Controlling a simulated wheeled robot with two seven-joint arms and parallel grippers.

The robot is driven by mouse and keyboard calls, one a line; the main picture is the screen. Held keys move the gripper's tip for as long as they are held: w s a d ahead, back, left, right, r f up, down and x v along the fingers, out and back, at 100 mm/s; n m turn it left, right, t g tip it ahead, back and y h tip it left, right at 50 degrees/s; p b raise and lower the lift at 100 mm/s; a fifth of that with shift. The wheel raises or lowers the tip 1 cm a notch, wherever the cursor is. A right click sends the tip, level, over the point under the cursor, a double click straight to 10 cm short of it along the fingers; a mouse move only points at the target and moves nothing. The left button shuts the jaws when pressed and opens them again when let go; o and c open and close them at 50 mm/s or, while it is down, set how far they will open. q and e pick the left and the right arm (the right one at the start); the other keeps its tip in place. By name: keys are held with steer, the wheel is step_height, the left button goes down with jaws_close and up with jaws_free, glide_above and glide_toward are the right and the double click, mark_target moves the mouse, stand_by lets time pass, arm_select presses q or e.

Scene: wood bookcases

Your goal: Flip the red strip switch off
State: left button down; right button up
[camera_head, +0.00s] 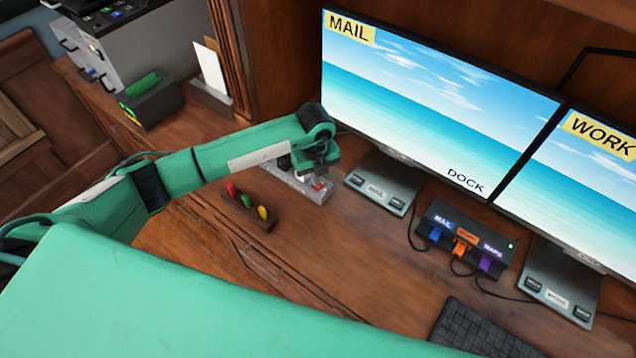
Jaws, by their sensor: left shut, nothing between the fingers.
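A light grey power strip (310,194) lies on the wooden desk to the left of the MAIL monitor's stand. Its red switch (320,184) shows near the strip's right end, and I cannot tell which way it is tipped. Black plugs sit at the strip's left part, partly hidden by my arm. My left gripper (318,172) points down just above the red switch. It is shut with nothing held, and I cannot tell whether it touches the switch. My right gripper is out of view.
The MAIL monitor (430,100) stands behind and right of the strip. A small wooden tray (249,212) with coloured pieces lies in front of it. A black labelled dock (463,238) with cables and a keyboard (480,335) are farther right. Bare desk lies between.

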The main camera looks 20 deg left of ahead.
arm_select(q)
steer(key=shift+f, duration=0.15)
stand_by(0.6)
steer(key=shift+f+b, duration=0.7)
steer(key=shift+f, duration=0.15)
stand_by(0.3)
steer(key=shift+s+r, duration=0.1)
steer(key=shift+r, duration=0.05)
steer(key=shift+r+p, duration=0.55)
steer(key=shift+p, duration=0.05)
steer(key=shift+r+p, duration=1.75)
steer(key=shift+r, duration=1.1)
